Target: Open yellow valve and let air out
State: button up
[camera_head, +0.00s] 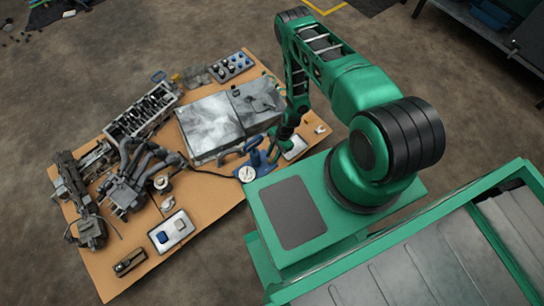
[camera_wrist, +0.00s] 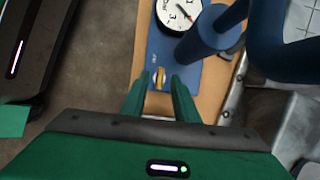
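A small yellow valve (camera_wrist: 159,78) shows in the wrist view on the blue base of a pump (camera_wrist: 165,52). A round white gauge (camera_wrist: 181,14) with a red needle sits just beyond the valve. My gripper (camera_wrist: 158,84) is open, with its two green fingers pointing at the valve. The valve appears between the fingertips with a gap on each side; whether the tips reach its depth is unclear. In the head view the blue pump (camera_head: 256,160) and its gauge (camera_head: 247,174) stand at the workbench's right edge; the valve cannot be made out there.
The workbench (camera_head: 207,203) holds a large grey metal box (camera_head: 208,126), engine parts (camera_head: 127,180) and a white tray (camera_head: 171,231). A thick blue tube (camera_wrist: 285,55) and grey metal lie right of my fingers in the wrist view. Bare floor shows left of the bench.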

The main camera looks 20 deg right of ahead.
jog(key=shift+a+f, duration=0.1)
jog(key=shift+f, duration=0.1)
grip_shut()
